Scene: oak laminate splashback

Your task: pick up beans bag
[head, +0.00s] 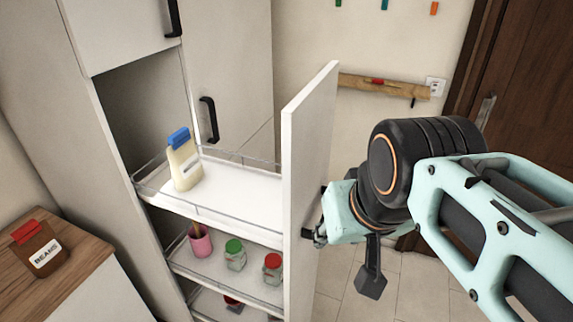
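The beans bag (38,250) is brown with a red top and a white label reading BEANS. It stands on the wooden counter (83,264) at the lower left. My gripper (320,234) is far to its right, at the outer face of the pulled-out cupboard front (306,150), close to a dark handle. The fingers are small and partly hidden, so I cannot tell whether they are open or shut on the handle.
The pull-out's top shelf (235,189) holds a cream bag with a blue top (184,165). Lower shelves hold a pink cup (200,244), a green-lidded jar (235,256) and a red-lidded jar (272,267). The pull-out stands between my gripper and the counter. Tiled floor shows below my arm.

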